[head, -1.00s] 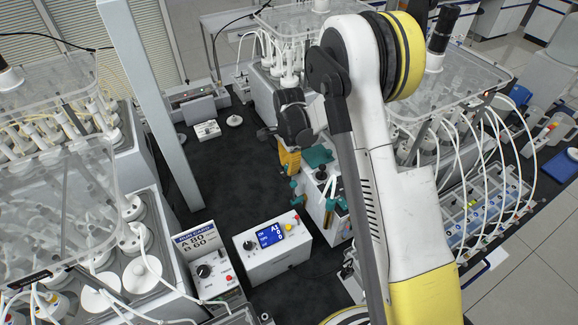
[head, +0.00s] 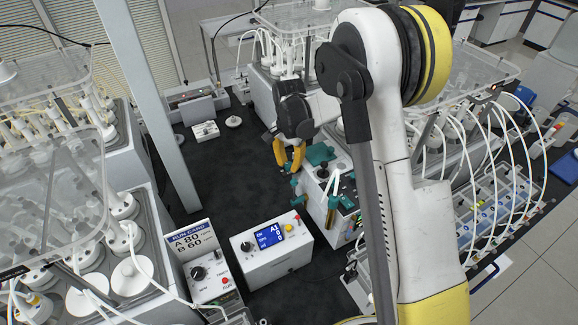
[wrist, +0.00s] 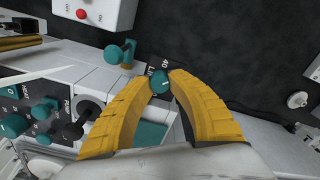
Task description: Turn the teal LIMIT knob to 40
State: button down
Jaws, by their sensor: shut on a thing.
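The teal LIMIT knob (wrist: 160,83) is between the tips of my gripper (wrist: 161,79) in the wrist view, with a pale pointer line on its face. My yellow fingers are shut on it from both sides. A dark label beside it shows "40" and the start of "LIMIT", partly hidden by a finger. The pointer's exact reading is too small to tell. In the head view my gripper (head: 290,168) is at the left end of the grey pump box (head: 316,205), and the knob is hidden there.
Another teal valve handle (wrist: 115,53) projects close to the fingers, left in the wrist view. The black bench top (head: 235,165) left of my gripper is clear.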

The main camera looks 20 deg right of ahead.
dwell(0.4)
jog(key=c, duration=1.2)
grip_release()
